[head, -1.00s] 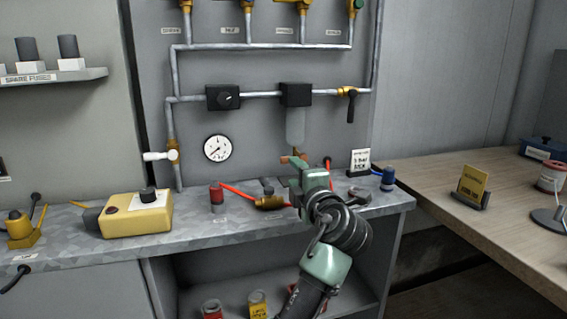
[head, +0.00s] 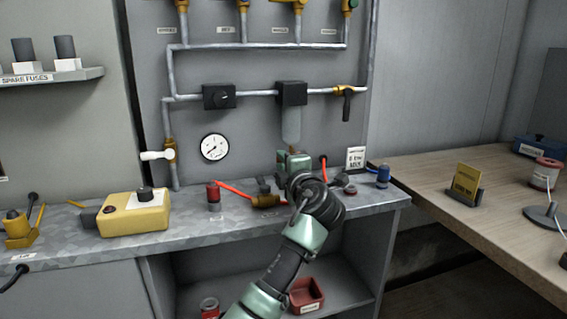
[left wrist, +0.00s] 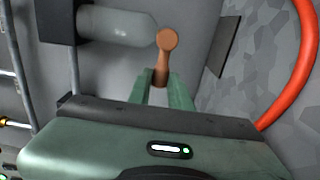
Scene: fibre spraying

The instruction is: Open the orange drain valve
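The orange-brown drain valve (left wrist: 166,46) hangs under the clear filter bowl (head: 291,126) on the back panel. In the left wrist view it has a round-ended handle and a short stem. My left gripper (left wrist: 160,88) is at the valve, with one green finger on each side of the stem and almost no gap, so it looks shut on it. In the head view the left gripper (head: 292,158) is just below the bowl, and its body hides most of the valve. My right gripper is not in view.
A red hose (head: 235,189) runs along the bench (head: 190,228) to a brass fitting (head: 266,200); a red hose also shows at right in the left wrist view (left wrist: 298,75). A pressure gauge (head: 214,147) and yellow box (head: 136,213) are to the left. A small sign (head: 356,158) stands close right.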

